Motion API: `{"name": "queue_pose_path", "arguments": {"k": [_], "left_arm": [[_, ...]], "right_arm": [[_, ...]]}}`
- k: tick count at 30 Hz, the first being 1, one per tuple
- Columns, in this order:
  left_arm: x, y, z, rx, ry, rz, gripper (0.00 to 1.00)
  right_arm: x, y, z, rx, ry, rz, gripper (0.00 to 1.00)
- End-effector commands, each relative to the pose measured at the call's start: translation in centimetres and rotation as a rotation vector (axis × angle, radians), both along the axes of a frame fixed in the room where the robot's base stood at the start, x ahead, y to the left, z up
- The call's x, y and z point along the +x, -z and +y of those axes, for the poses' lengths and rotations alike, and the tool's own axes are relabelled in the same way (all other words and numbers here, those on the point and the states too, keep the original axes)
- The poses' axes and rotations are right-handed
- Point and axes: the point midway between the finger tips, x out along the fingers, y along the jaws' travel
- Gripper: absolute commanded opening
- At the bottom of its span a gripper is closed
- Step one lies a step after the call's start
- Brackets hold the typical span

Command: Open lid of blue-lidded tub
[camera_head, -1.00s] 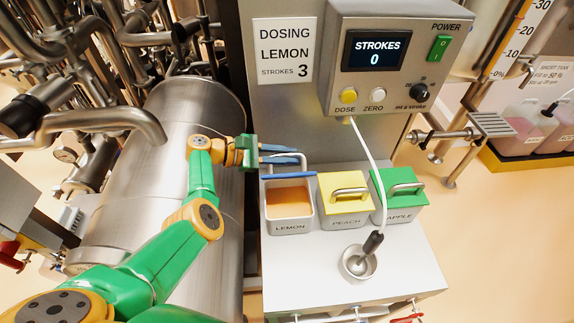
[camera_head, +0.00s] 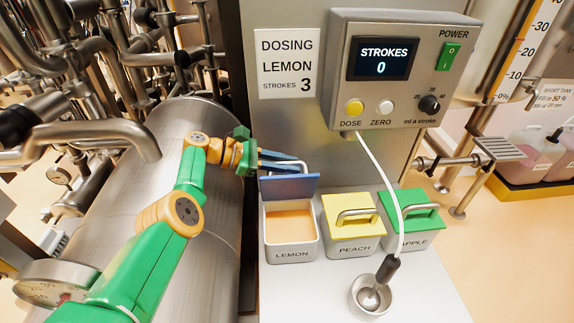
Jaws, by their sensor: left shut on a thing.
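The blue lid (camera_head: 289,188) of the lemon tub (camera_head: 291,238) stands tilted up at the tub's back edge. The tub is open and orange powder shows inside. My left gripper (camera_head: 284,164) reaches in from the left and is shut on the lid's metal handle, behind the raised lid. The lid hides part of the fingertips. My right gripper is not in view.
A yellow-lidded peach tub (camera_head: 353,230) and a green-lidded apple tub (camera_head: 412,222) stand closed to the right. A metal cup (camera_head: 371,298) holds a dark-handled tool (camera_head: 388,268) on a white cord. The dosing box (camera_head: 395,70) hangs above.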

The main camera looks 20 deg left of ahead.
Motion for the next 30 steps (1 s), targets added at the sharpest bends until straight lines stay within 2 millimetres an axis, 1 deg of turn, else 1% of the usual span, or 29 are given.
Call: {"name": "queue_pose_path", "arguments": {"k": [2,3,5,6,14,16,18,21,25,30], "left_arm": [[0.0,0.0,0.0,0.000,-0.001,-0.002,0.00],[0.0,0.0,0.0,0.000,-0.001,-0.002,0.30],[0.0,0.0,0.0,0.000,-0.001,-0.001,0.47],[0.0,0.0,0.0,0.000,-0.001,-0.001,0.50],[0.0,-0.1,0.1,0.000,-0.001,0.000,0.50],[-0.4,-0.8,0.7,0.000,-0.002,0.002,0.50],[-1.0,-1.8,2.0,0.002,-0.003,0.002,0.50],[-2.0,-2.5,3.8,0.001,-0.004,0.001,0.50],[-2.9,-2.7,5.3,0.001,-0.001,0.000,0.50],[-3.2,-2.6,5.8,0.000,0.000,0.000,0.50]], "right_arm": [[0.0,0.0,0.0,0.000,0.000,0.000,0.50],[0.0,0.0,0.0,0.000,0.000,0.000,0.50],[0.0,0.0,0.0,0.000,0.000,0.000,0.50],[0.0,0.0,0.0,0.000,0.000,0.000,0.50],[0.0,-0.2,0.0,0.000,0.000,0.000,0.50],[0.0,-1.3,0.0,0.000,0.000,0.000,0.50],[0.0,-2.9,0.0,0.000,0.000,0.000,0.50],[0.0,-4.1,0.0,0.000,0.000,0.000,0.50],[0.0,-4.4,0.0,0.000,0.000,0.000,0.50],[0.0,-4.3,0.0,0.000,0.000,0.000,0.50]]}}
